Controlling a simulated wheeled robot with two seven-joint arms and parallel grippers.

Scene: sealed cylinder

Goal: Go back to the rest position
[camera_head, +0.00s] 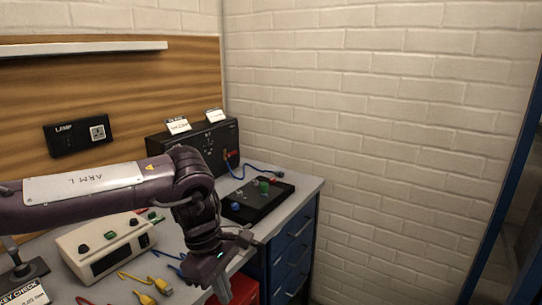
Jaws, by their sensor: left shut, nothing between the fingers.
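My left arm, marked "ARM L", reaches in from the left over the workbench (313,185). Its gripper (222,287) points down near the bench's front edge, shut and empty. It hangs in front of a red object (243,290), whose shape is partly hidden. My right gripper is not in view.
A beige box (88,240) with knobs and a display stands below my left arm. Yellow connectors with cables (144,299) lie near it. A black panel with coloured knobs (257,203) and a black box (222,139) are behind the gripper. Blue drawers (292,246) are under the bench.

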